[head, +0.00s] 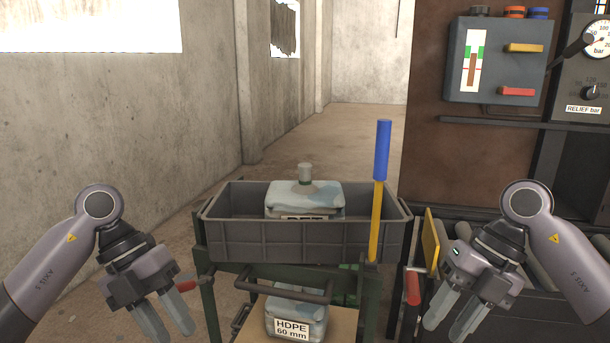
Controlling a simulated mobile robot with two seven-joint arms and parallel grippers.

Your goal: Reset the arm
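My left gripper (166,318) is at the lower left, pointing down, with its two fingers apart and nothing between them. My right gripper (455,318) is at the lower right, also pointing down, with its fingers apart and empty. Both arms are bent at the elbow on either side of a cart. Neither gripper appears to touch anything, though a red handle (412,287) is close to the left of the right gripper.
A grey bin (290,240) on a green-framed cart holds a pale container. A labelled HDPE container (297,318) sits below. A blue-topped yellow lever (380,170) stands upright at the bin's right. A control box (500,60) and gauge panel (590,75) are at right. Floor behind is clear.

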